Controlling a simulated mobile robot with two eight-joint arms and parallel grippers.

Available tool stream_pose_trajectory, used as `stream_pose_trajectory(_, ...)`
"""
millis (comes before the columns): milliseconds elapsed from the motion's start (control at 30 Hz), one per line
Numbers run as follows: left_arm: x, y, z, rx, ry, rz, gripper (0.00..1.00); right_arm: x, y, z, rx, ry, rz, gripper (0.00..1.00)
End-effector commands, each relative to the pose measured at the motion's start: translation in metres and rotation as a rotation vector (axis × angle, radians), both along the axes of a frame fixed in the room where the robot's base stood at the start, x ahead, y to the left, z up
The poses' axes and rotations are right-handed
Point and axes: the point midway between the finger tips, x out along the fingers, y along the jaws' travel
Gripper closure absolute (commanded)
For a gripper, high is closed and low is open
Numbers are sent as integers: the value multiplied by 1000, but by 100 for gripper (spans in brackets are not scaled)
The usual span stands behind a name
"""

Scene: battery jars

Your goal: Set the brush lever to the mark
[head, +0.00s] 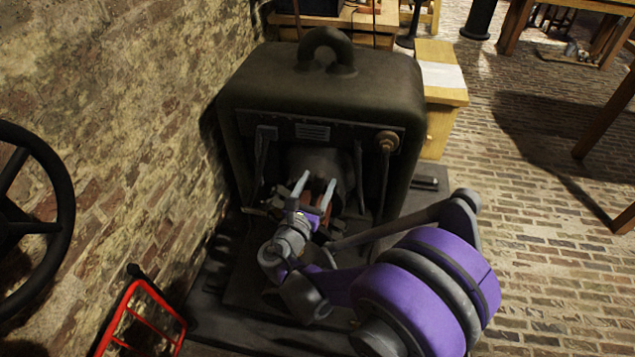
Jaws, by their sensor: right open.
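A dark machine (320,92) with a lifting ring on top stands against the brick wall. Its front has an open recess with a rounded dark part inside. My right gripper (318,177) is in front of this recess, with its two pale fingers apart and pointing into it. Reddish-brown parts show low between and beside the fingers. I cannot tell which part is the brush lever; the gripper and wrist hide much of the lower recess. No mark can be made out. My left gripper is out of view.
A brass-coloured knob (387,142) sits at the upper right of the machine's front. A black handwheel (62,200) is at the left edge, and a red frame (118,318) stands at the lower left. A wooden cabinet (437,130) is behind right. Brick floor lies open at right.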

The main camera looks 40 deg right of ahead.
Motion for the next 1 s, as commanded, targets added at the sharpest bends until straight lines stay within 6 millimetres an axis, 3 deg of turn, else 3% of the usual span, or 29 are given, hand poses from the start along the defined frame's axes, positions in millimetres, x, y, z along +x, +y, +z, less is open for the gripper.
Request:
stream_pose_trajectory(367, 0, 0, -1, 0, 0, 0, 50, 4, -6, 0, 0, 0, 1, 28)
stream_pose_trajectory(767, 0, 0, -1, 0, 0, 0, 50, 3, -6, 0, 0, 0, 0, 98)
stream_pose_trajectory(1000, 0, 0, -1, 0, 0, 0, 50, 3, -6, 0, 0, 0, 1, 100)
